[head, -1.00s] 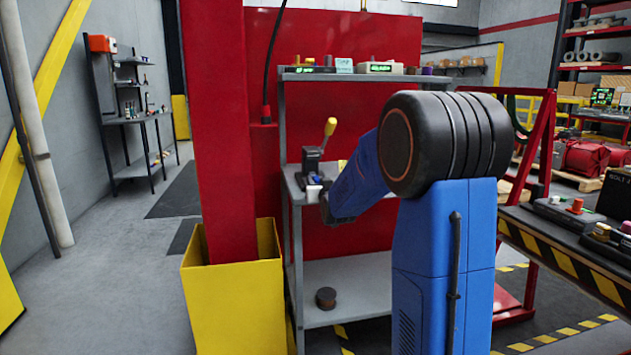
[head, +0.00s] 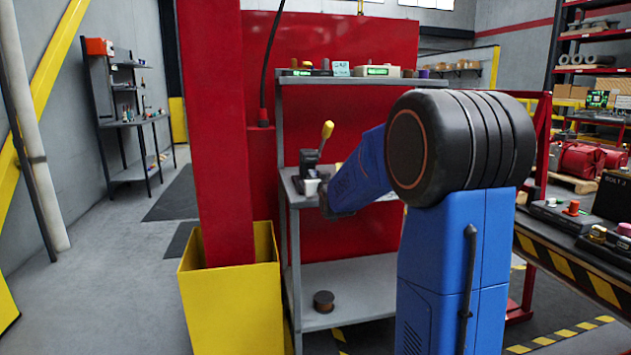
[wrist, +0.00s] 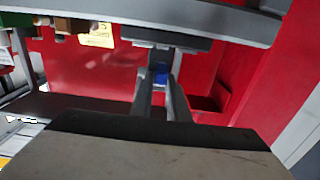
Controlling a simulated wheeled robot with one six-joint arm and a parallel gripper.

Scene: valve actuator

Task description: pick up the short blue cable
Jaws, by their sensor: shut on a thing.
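In the wrist view my gripper (wrist: 162,100) has its two grey fingers close together, shut on a small blue piece (wrist: 160,76). This appears to be the short blue cable; only a little of it shows between the fingers, and its ends are hidden. In the head view my blue arm reaches to the grey shelf unit (head: 338,268), and its dark end is beside the middle shelf. The fingers and the cable cannot be made out there.
A dark device with a yellow-tipped lever (head: 326,131) stands on the middle shelf, with a small white item (head: 311,187) in front. Instruments (head: 377,70) line the top shelf. A brown spool (head: 323,301) sits on the lower shelf. A red post in a yellow base (head: 230,305) stands close left.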

